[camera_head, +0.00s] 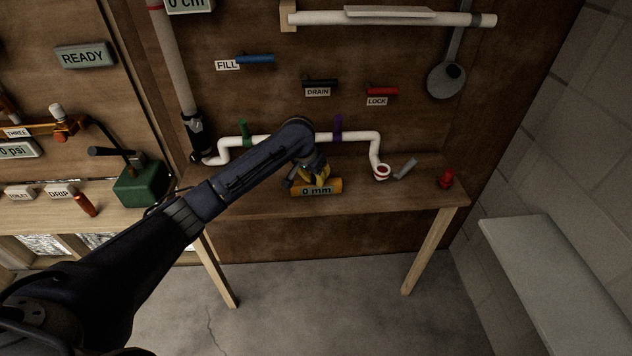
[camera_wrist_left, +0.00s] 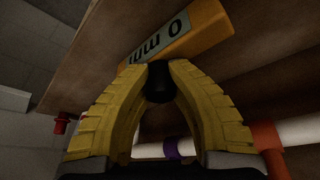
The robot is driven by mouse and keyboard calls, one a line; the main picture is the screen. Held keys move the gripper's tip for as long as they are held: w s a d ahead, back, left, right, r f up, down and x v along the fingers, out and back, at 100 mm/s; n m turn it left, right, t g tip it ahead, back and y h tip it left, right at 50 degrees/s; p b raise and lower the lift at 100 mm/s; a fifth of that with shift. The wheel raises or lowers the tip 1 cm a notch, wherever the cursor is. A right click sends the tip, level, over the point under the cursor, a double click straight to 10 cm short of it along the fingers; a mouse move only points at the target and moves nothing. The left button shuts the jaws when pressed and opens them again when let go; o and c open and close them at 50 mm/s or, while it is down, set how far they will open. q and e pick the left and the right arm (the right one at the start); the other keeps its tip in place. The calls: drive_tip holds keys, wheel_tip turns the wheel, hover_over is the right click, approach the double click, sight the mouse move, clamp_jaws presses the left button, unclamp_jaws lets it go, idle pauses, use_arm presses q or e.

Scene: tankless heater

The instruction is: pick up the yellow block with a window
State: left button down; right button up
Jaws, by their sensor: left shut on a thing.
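The yellow block (camera_head: 335,185) with a window reading "0 mm" is at the wooden workbench, near its front edge, in the head view. In the left wrist view the block (camera_wrist_left: 210,28) lies just beyond my fingertips, its window tilted. My left gripper (camera_head: 320,174) reaches it from above. In the wrist view its yellow fingers (camera_wrist_left: 160,78) are closed on a short black knob at the block's side. I cannot tell whether the block rests on the bench or is slightly raised. My right gripper is not in view.
A white pipe (camera_head: 362,136) with green (camera_head: 244,129) and purple (camera_head: 338,128) handles runs behind the block. A red and white pipe end (camera_head: 381,172), a grey piece (camera_head: 405,168) and a red knob (camera_head: 446,180) are at the right. The bench (camera_head: 420,190) has free room at front right.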

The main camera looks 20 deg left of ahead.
use_arm(q)
wheel_tip(320, 180, up, 20)
idle(0.6)
idle(0.7)
